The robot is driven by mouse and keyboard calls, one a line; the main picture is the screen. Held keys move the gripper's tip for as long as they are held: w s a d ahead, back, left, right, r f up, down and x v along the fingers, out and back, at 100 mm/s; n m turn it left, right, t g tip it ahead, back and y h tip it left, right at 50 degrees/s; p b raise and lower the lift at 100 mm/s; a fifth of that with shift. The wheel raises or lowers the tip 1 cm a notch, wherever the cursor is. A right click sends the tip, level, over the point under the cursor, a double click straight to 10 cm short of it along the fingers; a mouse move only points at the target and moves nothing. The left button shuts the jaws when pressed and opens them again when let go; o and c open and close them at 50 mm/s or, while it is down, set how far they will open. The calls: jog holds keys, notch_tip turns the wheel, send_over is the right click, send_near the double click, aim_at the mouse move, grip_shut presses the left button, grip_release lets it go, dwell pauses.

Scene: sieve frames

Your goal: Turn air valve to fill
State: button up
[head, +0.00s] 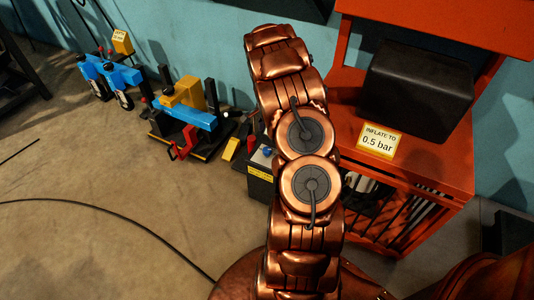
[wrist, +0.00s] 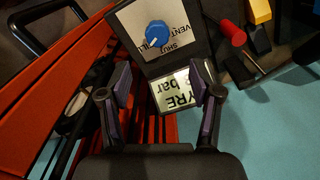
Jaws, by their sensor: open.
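The air valve is a round blue knob (wrist: 158,33) on a pale plate (wrist: 135,20) marked with SHUT, VENT and what seems to be FILL. Below the plate is a panel (wrist: 172,92) reading "TYRE" and "bar". My gripper (wrist: 163,82) is open and empty, its fingers either side of this panel, with the knob beyond the fingertips. In the head view, the dark valve box (head: 260,187) stands partly behind my arm, its blue knob (head: 268,151) just visible; my gripper is hidden there.
An orange rack (head: 425,165) stands right of the box, with a sign (head: 380,141) reading "INFLATE TO 0.5 bar". A red handle (wrist: 232,33) and a yellow block (wrist: 259,10) are right of the knob. Blue-and-yellow equipment (head: 188,110) stands left. The floor at left is mostly clear; a black cable crosses it.

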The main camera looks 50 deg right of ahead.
aim_at(267, 150)
jog(key=shift+s+a+f+b, duration=0.1)
jog(key=shift+f+b, duration=0.3)
jog(key=shift+f, duration=0.2)
jog(key=shift+s+a+f+b, duration=0.1)
jog(key=shift+f+b, duration=0.25)
jog(key=shift+f, duration=0.2)
notch_tip(267, 150, down, 7)
jog(key=shift+w+f+b, duration=0.1)
jog(key=shift+f+b, duration=0.1)
jog(key=shift+b, duration=0.65)
jog(key=c, duration=1.1)
jog(key=shift+c, duration=0.2)
jog(key=shift+p, duration=0.35)
